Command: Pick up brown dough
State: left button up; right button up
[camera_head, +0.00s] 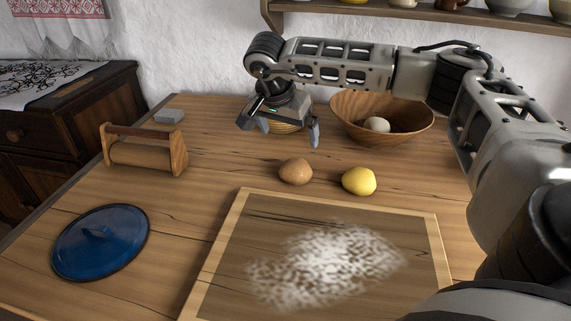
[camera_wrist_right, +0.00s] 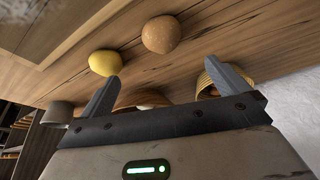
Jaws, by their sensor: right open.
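The brown dough (camera_head: 295,171) is a round lump on the wooden table, just behind the framed board. It also shows at the top of the right wrist view (camera_wrist_right: 161,34). My right gripper (camera_head: 288,130) is open and empty above the table, behind the brown dough and apart from it. Its two fingers (camera_wrist_right: 168,90) are spread in the right wrist view, with the brown dough beyond them. A yellow dough lump (camera_head: 358,181) sits to the right of the brown one, and also shows in the wrist view (camera_wrist_right: 105,62). My left gripper is not in view.
A wooden bowl (camera_head: 348,108) with a pale lump (camera_head: 377,125) stands behind right. A small basket (camera_head: 286,127) is partly hidden behind my right gripper. A floured board (camera_head: 228,235) fills the front.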

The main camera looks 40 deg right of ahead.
send_over(296, 172)
jog(key=s+a, duration=0.1)
jog(key=a, duration=0.1)
notch_tip(296, 172, down, 9)
jog(key=shift+s+d, duration=0.1)
jog(key=shift+s, duration=0.05)
jog(key=x, duration=0.4)
jog(key=shift+w+a+f, duration=0.2)
jog(key=shift+w+a, duration=0.05)
jog(key=shift+a, duration=0.05)
jog(key=shift+d+f, duration=0.2)
jog(key=shift+f, duration=0.3)
jog(key=shift+r, duration=0.1)
jog(key=c, duration=1.1)
